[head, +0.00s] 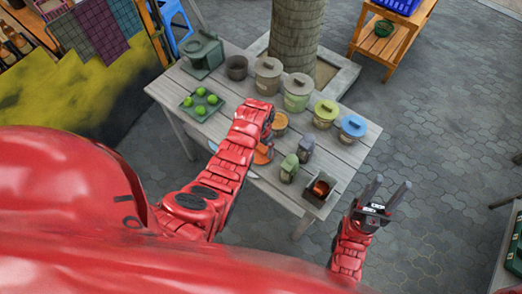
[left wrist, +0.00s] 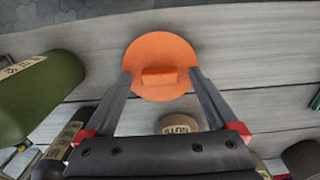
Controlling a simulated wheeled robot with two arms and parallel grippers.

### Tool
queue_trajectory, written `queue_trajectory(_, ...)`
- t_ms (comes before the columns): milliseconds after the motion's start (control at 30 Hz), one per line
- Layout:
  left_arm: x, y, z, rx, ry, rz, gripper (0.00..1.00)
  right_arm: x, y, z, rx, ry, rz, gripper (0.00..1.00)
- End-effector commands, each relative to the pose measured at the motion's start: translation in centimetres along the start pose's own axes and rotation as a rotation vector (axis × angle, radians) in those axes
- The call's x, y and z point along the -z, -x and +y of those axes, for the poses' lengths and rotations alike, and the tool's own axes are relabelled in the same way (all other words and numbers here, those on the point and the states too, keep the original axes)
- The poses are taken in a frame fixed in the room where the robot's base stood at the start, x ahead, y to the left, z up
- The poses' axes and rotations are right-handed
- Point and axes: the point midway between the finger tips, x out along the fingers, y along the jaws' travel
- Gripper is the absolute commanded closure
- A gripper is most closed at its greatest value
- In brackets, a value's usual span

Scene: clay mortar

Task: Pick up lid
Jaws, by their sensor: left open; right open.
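The orange lid (left wrist: 158,50) is a flat disc with a block-shaped handle and lies on the wooden table. In the head view the lid (head: 263,155) is partly hidden by my left arm. My left gripper (left wrist: 160,74) is open, with one fingertip on each side of the handle. I cannot tell whether the fingers touch it. In the head view its fingertips are hidden. An orange pot (head: 280,121) stands just behind the arm. My right gripper (head: 392,184) is open and empty, off the table's right front corner.
Lidded pots in green (head: 297,92), yellow (head: 325,114) and blue (head: 351,130) stand along the back. Green (head: 289,167) and grey (head: 305,150) shakers stand right of the lid, near a small box (head: 321,188). A tray (head: 186,105) holds green fruit. A tree trunk (head: 297,30) is behind.

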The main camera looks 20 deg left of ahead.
Motion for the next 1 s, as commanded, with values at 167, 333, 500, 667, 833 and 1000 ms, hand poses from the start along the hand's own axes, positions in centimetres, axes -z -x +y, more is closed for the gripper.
queue_trajectory(167,0.02,-0.13,0.00,0.000,0.000,0.001,0.07,0.00,-0.01,0.00,0.000,0.000,0.000,0.50)
queue_trajectory(333,0.03,-0.10,0.00,0.000,0.000,0.001,0.24,0.00,-0.01,0.00,0.000,0.000,0.000,0.50)
queue_trajectory(500,0.03,-0.09,0.00,0.000,0.000,0.001,0.54,0.00,-0.01,0.00,0.000,0.000,0.000,0.50)
queue_trajectory(667,0.03,-0.09,0.00,0.000,0.000,0.001,0.83,0.00,-0.01,0.00,0.000,0.000,0.000,0.50)
queue_trajectory(833,0.04,-0.08,-0.01,0.000,0.000,0.001,0.96,0.00,-0.01,0.00,0.000,0.000,0.000,0.50)
queue_trajectory(1000,0.04,-0.07,-0.01,0.000,0.000,0.001,0.96,-0.01,0.04,0.00,0.000,0.000,0.000,0.50)
